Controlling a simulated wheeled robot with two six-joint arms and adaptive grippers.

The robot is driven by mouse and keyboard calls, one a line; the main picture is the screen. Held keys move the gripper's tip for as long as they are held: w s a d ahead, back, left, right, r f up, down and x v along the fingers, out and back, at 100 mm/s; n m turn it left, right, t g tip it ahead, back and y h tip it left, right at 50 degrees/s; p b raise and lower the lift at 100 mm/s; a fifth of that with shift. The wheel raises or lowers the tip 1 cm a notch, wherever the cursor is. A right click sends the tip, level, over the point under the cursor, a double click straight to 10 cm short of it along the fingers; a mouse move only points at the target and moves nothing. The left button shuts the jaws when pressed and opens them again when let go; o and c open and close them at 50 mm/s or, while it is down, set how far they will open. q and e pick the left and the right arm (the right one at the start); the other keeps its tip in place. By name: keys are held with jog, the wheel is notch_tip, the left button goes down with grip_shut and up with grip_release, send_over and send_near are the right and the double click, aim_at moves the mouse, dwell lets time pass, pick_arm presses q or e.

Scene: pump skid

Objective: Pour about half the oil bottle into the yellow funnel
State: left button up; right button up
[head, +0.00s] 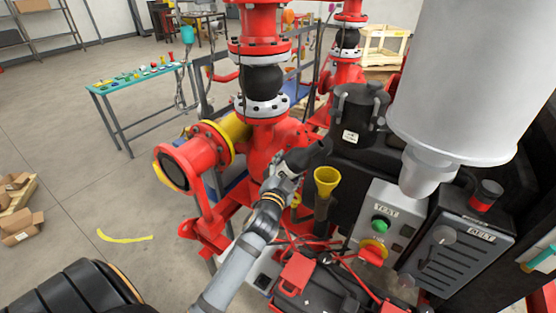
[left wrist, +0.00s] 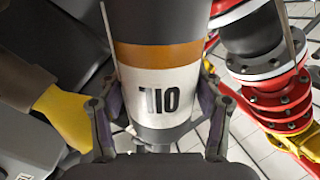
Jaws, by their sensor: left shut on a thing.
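My left gripper (head: 284,178) is shut on the dark oil bottle (head: 304,157). The bottle is tilted, its far end pointing right, near and just above the yellow funnel in the head view. The yellow funnel (head: 326,175) stands upright on a dark neck on the skid. A yellow shape (left wrist: 62,115), likely the funnel, shows at the left of the wrist view. No oil stream is visible. My right gripper is not in view.
Red pump piping (head: 265,140) stands close left of the bottle. A black canister (head: 358,112) stands behind the funnel. A grey control box (head: 386,222) with a green button is to its right. A teal-topped table (head: 140,78) stands at the back left.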

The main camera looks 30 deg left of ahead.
pick_arm(q)
jog(key=shift+r, duration=0.1)
jog(key=shift+n+b, duration=0.3)
jog(key=shift+b, duration=0.15)
jog(key=n+b, duration=0.2)
jog(key=shift+s+a+n, duration=0.1)
jog(key=shift+a+n, duration=0.2)
jog(key=shift+a, duration=0.05)
jog(key=shift+a+n+b, duration=0.3)
jog(key=shift+n+b, duration=0.2)
jog(key=shift+n, duration=0.5)
jog(key=shift+r, duration=0.15)
jog(key=shift+d+f+n+b, duration=0.2)
jog(key=shift+n+b, duration=0.3)
jog(key=shift+n, duration=0.4)
jog(key=shift+d+n, duration=0.15)
jog(key=shift+n, duration=0.35)
